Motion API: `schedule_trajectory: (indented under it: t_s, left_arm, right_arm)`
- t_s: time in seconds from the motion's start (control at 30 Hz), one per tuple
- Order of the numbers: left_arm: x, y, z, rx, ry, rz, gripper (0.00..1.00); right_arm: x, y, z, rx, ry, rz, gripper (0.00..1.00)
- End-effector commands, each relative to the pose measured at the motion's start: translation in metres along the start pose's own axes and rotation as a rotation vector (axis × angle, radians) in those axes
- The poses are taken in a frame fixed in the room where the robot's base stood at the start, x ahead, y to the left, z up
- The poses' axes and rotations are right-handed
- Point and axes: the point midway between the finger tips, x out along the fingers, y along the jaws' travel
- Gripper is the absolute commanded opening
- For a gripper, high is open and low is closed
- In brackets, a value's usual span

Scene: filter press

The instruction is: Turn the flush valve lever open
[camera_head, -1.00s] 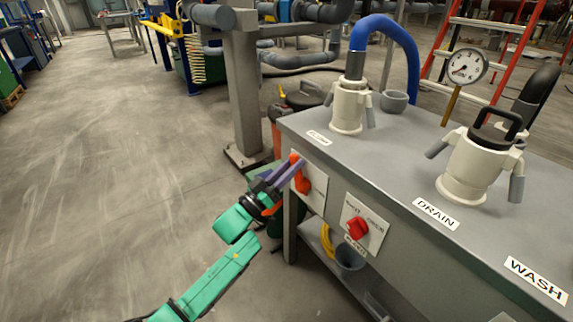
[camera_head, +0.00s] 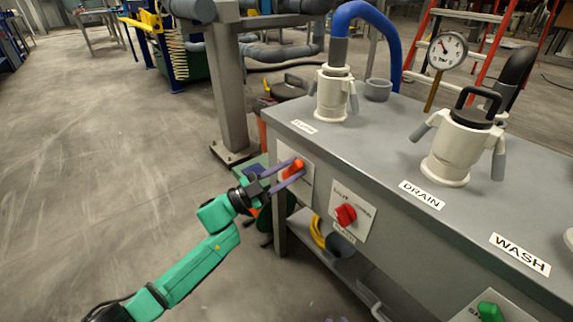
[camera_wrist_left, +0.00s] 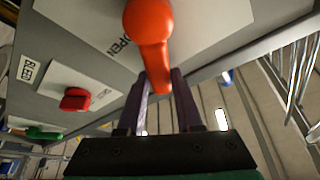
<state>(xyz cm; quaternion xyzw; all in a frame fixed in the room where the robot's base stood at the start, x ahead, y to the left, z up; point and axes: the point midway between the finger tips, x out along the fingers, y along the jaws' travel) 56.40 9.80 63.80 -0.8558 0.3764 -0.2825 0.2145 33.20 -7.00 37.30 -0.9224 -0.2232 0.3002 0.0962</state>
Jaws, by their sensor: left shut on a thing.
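The orange-red flush valve lever (camera_head: 293,168) is on a white plate on the front of the grey bench, near its left corner. In the left wrist view the lever (camera_wrist_left: 152,50) runs from its round hub at the top down toward my gripper. My left gripper (camera_head: 283,174) has its purple fingers on either side of the lever's handle and is shut on it. The fingers also show in the left wrist view (camera_wrist_left: 160,95). "OPEN" lettering (camera_wrist_left: 120,46) is on the plate beside the lever.
A red knob (camera_head: 345,214) on another plate sits to the right of the lever, with a green control (camera_head: 489,311) farther right. White fittings (camera_head: 335,95) and a gauge (camera_head: 447,50) stand on the bench top (camera_head: 380,140). The floor to the left is open.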

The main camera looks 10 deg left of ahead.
Motion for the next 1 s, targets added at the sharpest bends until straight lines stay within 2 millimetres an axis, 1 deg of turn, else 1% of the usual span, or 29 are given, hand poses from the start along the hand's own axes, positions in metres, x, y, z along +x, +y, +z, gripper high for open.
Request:
schedule_trajectory:
  t_s: [0.03, 0.2, 0.4, 0.9, 0.93, 0.97, 1.0]
  left_arm:
    - [-0.0064, -0.0006, 0.0115, 0.030, -0.034, 0.004, 0.00]
    - [-0.0064, 0.0036, 0.0112, 0.111, -0.033, 0.038, 0.00]
    - [-0.0062, 0.0051, 0.0109, 0.163, -0.032, 0.058, 0.00]
    - [-0.0058, 0.0042, 0.0101, 0.180, -0.031, 0.062, 0.00]
    - [-0.0058, 0.0042, 0.0099, 0.180, -0.031, 0.062, 0.46]
    - [-0.0057, 0.0042, 0.0097, 0.180, -0.030, 0.062, 0.57]
    - [-0.0054, 0.0046, 0.0093, 0.180, -0.028, 0.062, 0.62]
  right_arm:
    - [0.0012, -0.0003, 0.0022, 0.002, 0.005, -0.002, 0.36]
    - [0.0020, -0.0023, 0.0024, 0.007, 0.026, -0.008, 0.36]
    - [0.0023, -0.0035, 0.0018, 0.010, 0.041, -0.011, 0.36]
    - [0.0022, -0.0041, 0.0013, 0.011, 0.045, -0.013, 0.36]
    - [0.0022, -0.0041, 0.0014, 0.011, 0.045, -0.013, 0.36]
    - [0.0021, -0.0040, 0.0016, 0.011, 0.044, -0.012, 0.36]
    - [0.0021, -0.0039, 0.0017, 0.011, 0.044, -0.012, 0.36]
